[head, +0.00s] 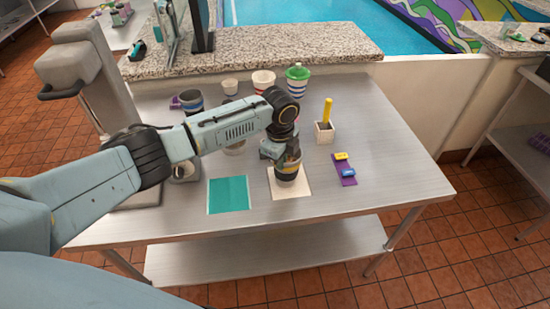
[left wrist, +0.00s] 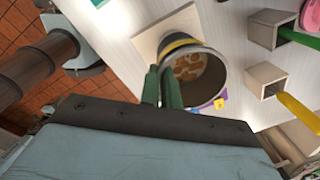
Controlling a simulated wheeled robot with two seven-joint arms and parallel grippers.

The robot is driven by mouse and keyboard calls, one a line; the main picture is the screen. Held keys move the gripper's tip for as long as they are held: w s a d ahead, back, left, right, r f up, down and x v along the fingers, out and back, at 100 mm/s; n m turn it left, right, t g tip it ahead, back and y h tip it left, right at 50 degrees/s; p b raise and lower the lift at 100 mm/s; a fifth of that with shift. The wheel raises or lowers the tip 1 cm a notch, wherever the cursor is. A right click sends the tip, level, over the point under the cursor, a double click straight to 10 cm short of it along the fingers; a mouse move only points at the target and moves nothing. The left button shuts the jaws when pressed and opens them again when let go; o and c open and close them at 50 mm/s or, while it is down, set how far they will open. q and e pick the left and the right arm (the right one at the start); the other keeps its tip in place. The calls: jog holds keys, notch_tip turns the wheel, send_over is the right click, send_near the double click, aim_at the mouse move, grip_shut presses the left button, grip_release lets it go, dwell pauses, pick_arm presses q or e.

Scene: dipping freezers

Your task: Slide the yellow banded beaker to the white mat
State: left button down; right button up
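The yellow banded beaker (head: 288,172) is dark grey with a yellow band and stands upright on the white mat (head: 276,193). In the left wrist view the beaker (left wrist: 208,58) shows its open mouth, with a patterned inside, and the mat (left wrist: 147,38) lies beneath it. My left gripper (head: 283,156) is low at the beaker's near upper side. In the left wrist view its green fingers (left wrist: 162,86) are close together at the rim; whether they touch the beaker or pinch its wall is hard to tell. My right gripper is out of view.
A teal mat (head: 228,195) lies left of the white mat. A purple strip (head: 344,170) with yellow and blue pieces lies right. A square holder (head: 324,132) with a yellow stick stands behind it. Several cups, including a green-topped one (head: 297,80), line the back. The table's right side is clear.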

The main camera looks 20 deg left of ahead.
pick_arm(q)
jog(key=shift+d, duration=0.55)
grip_release()
jog(key=shift+a, duration=0.1)
dwell(0.5)
notch_tip(320, 180, up, 3)
jog(key=p, duration=0.3)
jog(key=shift+f, duration=0.1)
jog(key=shift+r+p, duration=0.8)
jog(key=shift+r, duration=1.3)
